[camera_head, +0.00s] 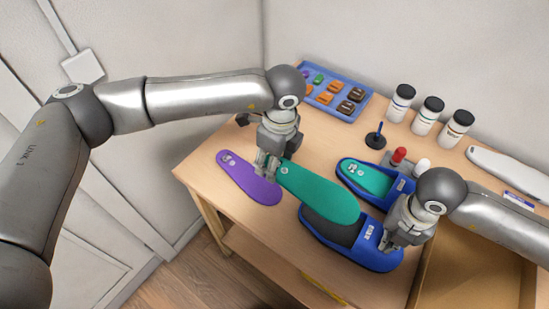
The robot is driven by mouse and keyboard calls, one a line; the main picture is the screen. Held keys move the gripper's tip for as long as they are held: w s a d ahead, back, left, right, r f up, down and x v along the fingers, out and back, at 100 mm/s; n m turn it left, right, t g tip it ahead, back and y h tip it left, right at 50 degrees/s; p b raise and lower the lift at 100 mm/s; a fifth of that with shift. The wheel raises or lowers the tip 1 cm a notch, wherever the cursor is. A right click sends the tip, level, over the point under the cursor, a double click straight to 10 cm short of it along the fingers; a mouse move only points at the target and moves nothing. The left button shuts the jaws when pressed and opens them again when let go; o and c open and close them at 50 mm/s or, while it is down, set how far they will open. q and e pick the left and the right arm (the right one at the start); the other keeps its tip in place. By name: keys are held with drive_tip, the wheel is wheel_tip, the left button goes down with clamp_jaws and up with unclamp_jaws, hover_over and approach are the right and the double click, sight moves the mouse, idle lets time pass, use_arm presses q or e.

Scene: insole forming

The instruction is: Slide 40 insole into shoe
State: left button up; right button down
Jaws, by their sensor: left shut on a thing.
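A long teal insole (322,194) is held by its narrower end in my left gripper (268,165), which is shut on it. Its wide end reaches right, over the opening of the front blue shoe (370,252). This shoe's dark inside shows below the insole; whether they touch is unclear. A second blue shoe (345,163) stands behind, with a teal insole (366,178) inside it. My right gripper (394,243) is at the right part of the front shoe; its fingers are too hidden to tell their state. A purple insole (248,180) lies flat on the table, partly below my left gripper.
A blue tray (355,76) with several small coloured pieces lies at the back. Several white bottles with black caps (424,118) stand at the back right. A black stand (375,140), a red-topped item (398,156) and a white-topped item (421,167) stand behind the shoes. The table's left front (240,228) is clear.

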use_arm(q)
drive_tip(key=shift+r+p, duration=1.95)
drive_tip(key=shift+r, duration=0.05)
use_arm(e)
drive_tip(key=shift+r, duration=3)
drive_tip(key=shift+r, duration=0.1)
